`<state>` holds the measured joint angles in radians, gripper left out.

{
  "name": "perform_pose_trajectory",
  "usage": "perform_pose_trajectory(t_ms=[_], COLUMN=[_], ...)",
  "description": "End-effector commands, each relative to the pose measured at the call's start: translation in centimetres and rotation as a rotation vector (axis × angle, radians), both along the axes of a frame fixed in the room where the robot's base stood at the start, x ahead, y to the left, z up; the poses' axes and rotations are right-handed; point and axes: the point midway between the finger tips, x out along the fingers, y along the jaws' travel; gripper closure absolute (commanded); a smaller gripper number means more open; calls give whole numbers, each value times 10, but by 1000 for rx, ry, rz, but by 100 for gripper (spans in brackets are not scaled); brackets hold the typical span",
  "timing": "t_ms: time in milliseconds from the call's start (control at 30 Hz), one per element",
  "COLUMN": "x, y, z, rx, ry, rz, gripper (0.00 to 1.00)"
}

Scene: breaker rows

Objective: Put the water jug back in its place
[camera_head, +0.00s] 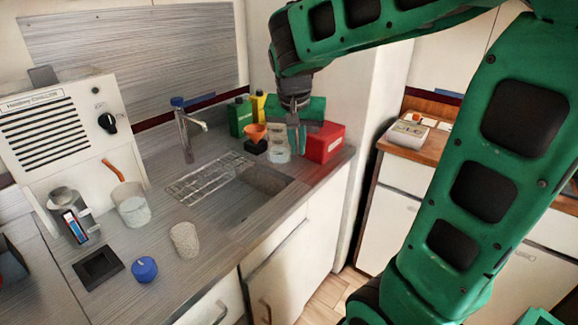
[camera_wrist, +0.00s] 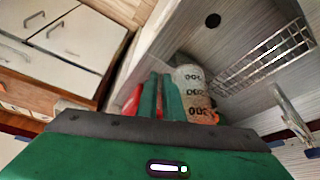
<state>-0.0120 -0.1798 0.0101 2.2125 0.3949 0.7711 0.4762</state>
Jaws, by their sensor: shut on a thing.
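The water jug (camera_head: 279,150) is a clear, pale container with dark markings, at the far right end of the sink counter. In the wrist view the jug (camera_wrist: 193,92) is just right of my fingers, with its markings facing the camera. My gripper (camera_head: 297,138) points down at the jug's right side. Its two green fingers (camera_wrist: 160,98) are close together and shut on the jug, apparently at its handle, which the fingers hide. The jug looks upright. I cannot tell whether its base touches the counter.
A red box (camera_head: 325,142) is close right of my gripper. An orange funnel (camera_head: 252,133), green bottle (camera_head: 240,117) and yellow bottle (camera_head: 258,106) crowd behind and left. The sink (camera_head: 262,183) with its wire rack (camera_head: 207,177) lies in front. Two cups (camera_head: 133,207) (camera_head: 185,240) stand at left.

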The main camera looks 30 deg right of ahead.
Motion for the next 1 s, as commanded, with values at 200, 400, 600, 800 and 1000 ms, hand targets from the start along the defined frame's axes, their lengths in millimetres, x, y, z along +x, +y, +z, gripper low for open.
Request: perform_pose_trajectory(t_ms=[200,400,600,800,1000], x=[7,25,43,54,56], y=[-18,-51,-83,-102,-106], z=[-10,-32,-54,-68,-79], rx=[0,0,0,0,0], ry=[2,4,3,0,3], rz=[-7,-10,-11,-8,-6], gripper=[100,100,100,100,100])
